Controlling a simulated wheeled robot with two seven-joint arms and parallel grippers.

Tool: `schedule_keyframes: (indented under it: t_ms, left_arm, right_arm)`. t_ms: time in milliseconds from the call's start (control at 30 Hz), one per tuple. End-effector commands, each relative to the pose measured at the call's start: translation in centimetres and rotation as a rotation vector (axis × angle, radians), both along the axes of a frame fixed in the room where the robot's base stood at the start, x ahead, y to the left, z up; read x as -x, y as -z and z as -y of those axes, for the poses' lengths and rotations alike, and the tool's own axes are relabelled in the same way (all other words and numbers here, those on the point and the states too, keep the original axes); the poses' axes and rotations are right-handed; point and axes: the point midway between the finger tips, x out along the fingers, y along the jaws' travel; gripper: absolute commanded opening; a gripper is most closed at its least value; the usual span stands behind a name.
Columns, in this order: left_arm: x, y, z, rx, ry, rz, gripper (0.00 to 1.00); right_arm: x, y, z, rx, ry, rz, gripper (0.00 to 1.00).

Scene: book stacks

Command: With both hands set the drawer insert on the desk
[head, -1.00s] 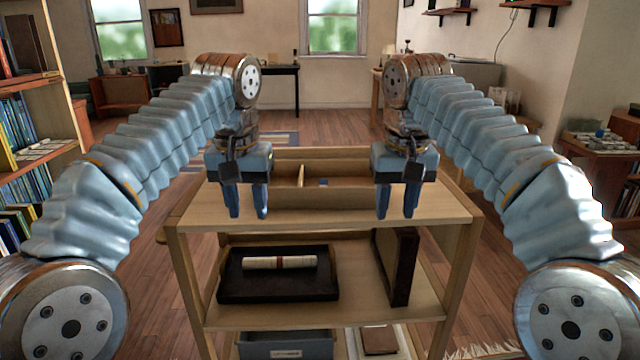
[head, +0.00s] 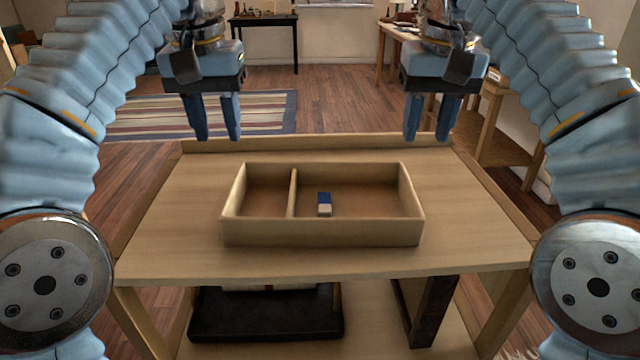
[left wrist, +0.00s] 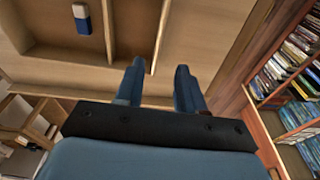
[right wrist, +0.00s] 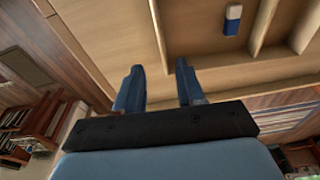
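The drawer insert (head: 322,233) is a shallow, pale wooden tray with one divider and two unequal compartments. It sits on the top of a wooden shelf unit (head: 160,225). A blue and white eraser (head: 325,204) lies in its larger, right compartment and also shows in both wrist views. My left gripper (head: 217,137) is open and empty, above and beyond the insert's left side. My right gripper (head: 428,138) is open and empty, above and beyond its right side. Neither touches the insert. I cannot tell which table is the desk.
A black box (head: 265,318) and a dark upright item (head: 433,308) stand on the shelf below. A raised rail (head: 320,143) runs along the far edge of the top. A dark table (head: 265,22) and a wooden table (head: 400,32) stand at the back.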

Motion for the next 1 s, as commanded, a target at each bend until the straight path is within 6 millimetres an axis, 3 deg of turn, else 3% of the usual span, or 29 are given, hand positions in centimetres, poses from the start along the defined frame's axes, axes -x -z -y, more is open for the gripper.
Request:
schedule_keyframes:
  t_ms: [367, 567, 733, 1000]
  left_arm:
    - [0.0, 0.1, 0.0, 0.0, 0.0, 0.0, 0.38]
    - [-0.2, 1.1, -0.1, 0.0, 0.0, -0.004, 0.38]
    - [-0.4, 3.1, -0.1, 0.0, 0.001, -0.005, 0.38]
    - [-1.2, 8.6, -0.1, 0.0, 0.0, -0.004, 0.38]
  right_arm:
    - [0.0, 0.1, 0.0, 0.0, 0.0, -0.001, 0.38]
    - [-0.3, 1.3, 0.2, -0.003, 0.002, -0.008, 0.38]
    - [-0.4, 3.1, 0.1, 0.001, -0.001, -0.002, 0.38]
    - [-1.2, 8.6, 0.1, 0.001, -0.001, -0.004, 0.38]
